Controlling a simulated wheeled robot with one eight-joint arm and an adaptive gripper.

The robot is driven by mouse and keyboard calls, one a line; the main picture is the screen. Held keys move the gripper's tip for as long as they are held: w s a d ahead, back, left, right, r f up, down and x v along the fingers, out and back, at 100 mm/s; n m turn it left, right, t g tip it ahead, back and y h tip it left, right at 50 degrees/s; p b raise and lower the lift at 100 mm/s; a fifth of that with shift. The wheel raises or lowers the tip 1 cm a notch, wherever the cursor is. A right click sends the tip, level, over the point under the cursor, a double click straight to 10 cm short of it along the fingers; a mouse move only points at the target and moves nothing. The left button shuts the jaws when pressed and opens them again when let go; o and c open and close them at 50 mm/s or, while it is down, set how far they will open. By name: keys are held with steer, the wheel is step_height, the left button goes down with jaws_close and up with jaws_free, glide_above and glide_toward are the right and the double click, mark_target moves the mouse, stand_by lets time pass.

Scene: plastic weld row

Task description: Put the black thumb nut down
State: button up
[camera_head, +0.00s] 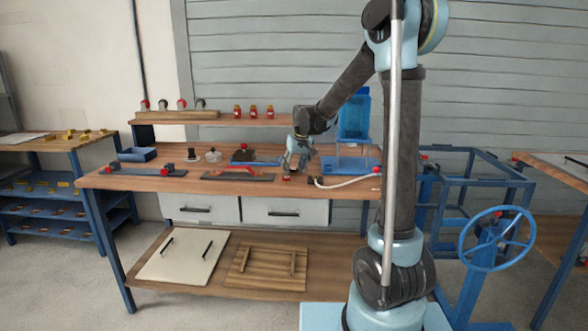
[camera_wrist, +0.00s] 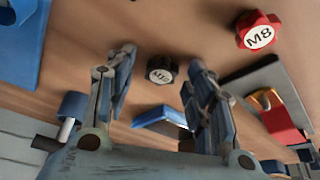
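The black thumb nut (camera_wrist: 161,69), with a pale marked face, sits on the wooden bench top in the wrist view. It lies between the two fingertips as seen from the wrist, with a visible gap on each side. My gripper (camera_wrist: 162,62) has its fingers spread and nothing clamped between them. In the head view my gripper (camera_head: 300,160) is low over the right half of the bench (camera_head: 150,183). I cannot make out the black nut for certain in the head view.
A red thumb nut (camera_wrist: 258,31) marked M8 lies to the right in the wrist view. A dark plate with a red part (camera_wrist: 283,125) is close to the right finger. In the head view a blue stand (camera_head: 354,118) and a pale hose (camera_head: 345,182) are right of my gripper.

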steer(key=shift+r, duration=0.5)
steer(key=v, duration=1.1)
steer(key=s+d+m, duration=0.1)
steer(key=s+d, duration=0.7)
steer(key=s, duration=0.1)
steer(key=s+d+f+m, duration=0.1)
steer(key=s+d+f, duration=0.3)
steer(key=s, duration=0.5)
steer(key=s+d+f+m+g+h, duration=0.1)
steer(key=s+d+f, duration=0.4)
steer(key=s+f, duration=0.3)
steer(key=s+d+f+m+h, duration=0.1)
steer(key=s+d+f, duration=0.4)
steer(key=s, duration=0.5)
steer(key=shift+s+f+m+g, duration=0.4)
steer(key=shift+f+m, duration=0.2)
steer(key=shift+f, duration=0.15)
steer(key=shift+w+a, duration=0.1)
